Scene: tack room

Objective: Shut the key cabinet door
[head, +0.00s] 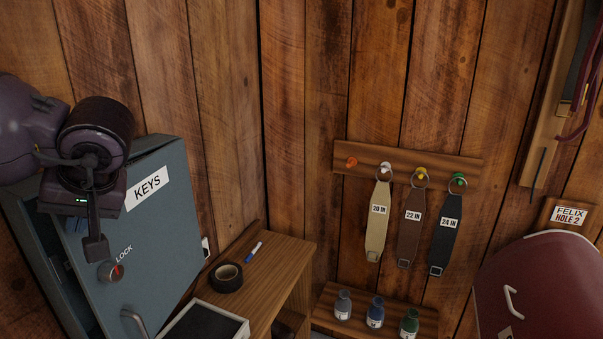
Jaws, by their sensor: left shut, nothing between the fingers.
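The blue-grey key cabinet (38,235) is at the lower left of the head view. My left gripper (95,247) is shut and empty. It points down in front of the door's left part, just above the knob; I cannot tell if it touches the door. My right gripper is out of view.
A wooden shelf unit (285,250) right of the cabinet bears black tape (226,278), a marker (253,251) and a tray (243,329). Girths hang from a peg rack (408,164) on the wall. Small bottles (375,312) stand below. A maroon object (545,290) is at the right.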

